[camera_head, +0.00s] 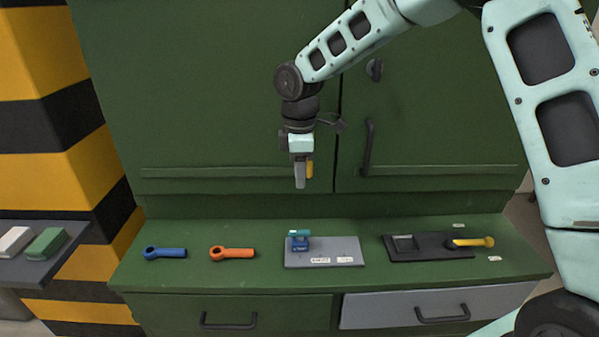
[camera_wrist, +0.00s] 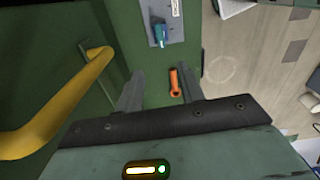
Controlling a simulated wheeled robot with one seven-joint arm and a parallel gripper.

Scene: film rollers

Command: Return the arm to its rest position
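My arm reaches in from the upper right in the head view, bent, with my gripper (camera_head: 301,180) hanging fingers-down in front of the green cabinet doors, above the bench. In the wrist view, my gripper (camera_wrist: 160,84) has its two grey fingers apart with nothing held between them. An orange ring-ended tool (camera_wrist: 175,82) shows beyond the gap, well below on the bench; it also lies there in the head view (camera_head: 232,253).
The green bench (camera_head: 190,280) carries a blue ring-ended tool (camera_head: 165,253), a grey plate (camera_head: 335,256) with a blue-and-teal part (camera_head: 299,241), and a black tray (camera_head: 420,250) with a yellow-ended tool (camera_head: 472,242). A black door handle (camera_head: 367,147) is right of my gripper.

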